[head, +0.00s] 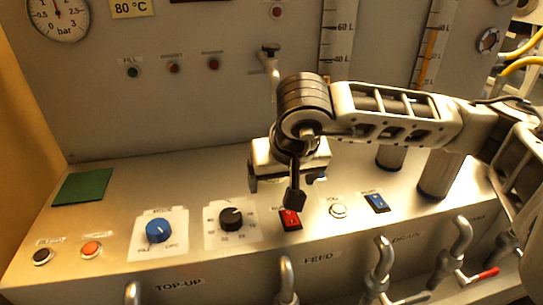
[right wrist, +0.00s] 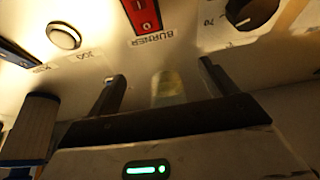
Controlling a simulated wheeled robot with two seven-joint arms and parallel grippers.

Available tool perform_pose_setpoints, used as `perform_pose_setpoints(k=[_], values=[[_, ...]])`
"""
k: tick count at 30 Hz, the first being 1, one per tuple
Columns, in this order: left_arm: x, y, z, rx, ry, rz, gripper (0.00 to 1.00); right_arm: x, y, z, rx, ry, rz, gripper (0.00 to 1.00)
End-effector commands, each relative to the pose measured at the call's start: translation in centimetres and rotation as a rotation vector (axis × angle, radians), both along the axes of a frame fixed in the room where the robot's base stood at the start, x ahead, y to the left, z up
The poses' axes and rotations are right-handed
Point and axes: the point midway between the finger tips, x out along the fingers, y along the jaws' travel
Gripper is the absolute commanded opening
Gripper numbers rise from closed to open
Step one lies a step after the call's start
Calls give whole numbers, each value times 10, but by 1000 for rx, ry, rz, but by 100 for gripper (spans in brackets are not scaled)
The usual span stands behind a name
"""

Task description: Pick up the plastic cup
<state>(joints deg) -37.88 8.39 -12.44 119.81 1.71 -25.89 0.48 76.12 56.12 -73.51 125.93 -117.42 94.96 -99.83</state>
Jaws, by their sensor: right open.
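My right gripper (head: 275,186) is low over the top of the control panel, behind the red burner switch. In the right wrist view, its two fingers (right wrist: 160,82) stand wide apart. A pale, translucent, yellowish object (right wrist: 168,88), which looks like the plastic cup, shows between the fingers. It does not touch either finger in that view. Its lower part is hidden by the gripper body. In the head view I cannot make out the cup; my gripper covers that spot. My left gripper is not in view.
The red burner switch (head: 290,219), black knob (head: 231,218), blue knob (head: 159,231) and blue switch (head: 376,202) sit close by. Metal posts (head: 440,175) stand at right. A green pad (head: 82,187) lies at left. Curved handles (head: 383,262) line the front face.

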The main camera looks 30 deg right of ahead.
Motion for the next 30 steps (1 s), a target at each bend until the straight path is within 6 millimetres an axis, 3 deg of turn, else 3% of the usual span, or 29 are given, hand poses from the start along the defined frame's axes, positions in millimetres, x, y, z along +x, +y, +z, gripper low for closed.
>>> perform_pose_setpoints(k=[3,11,18,21,29,30], values=[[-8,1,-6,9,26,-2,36,17,-5,1,1,0,-3,85],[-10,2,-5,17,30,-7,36,38,-9,1,1,0,-1,85],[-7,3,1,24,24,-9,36,75,-19,1,1,-1,-1,85],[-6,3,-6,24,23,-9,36,77,-20,-10,1,1,0,85],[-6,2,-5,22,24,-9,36,78,-20,-11,2,0,1,85],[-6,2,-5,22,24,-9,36,78,-20,-11,2,0,1,74]])
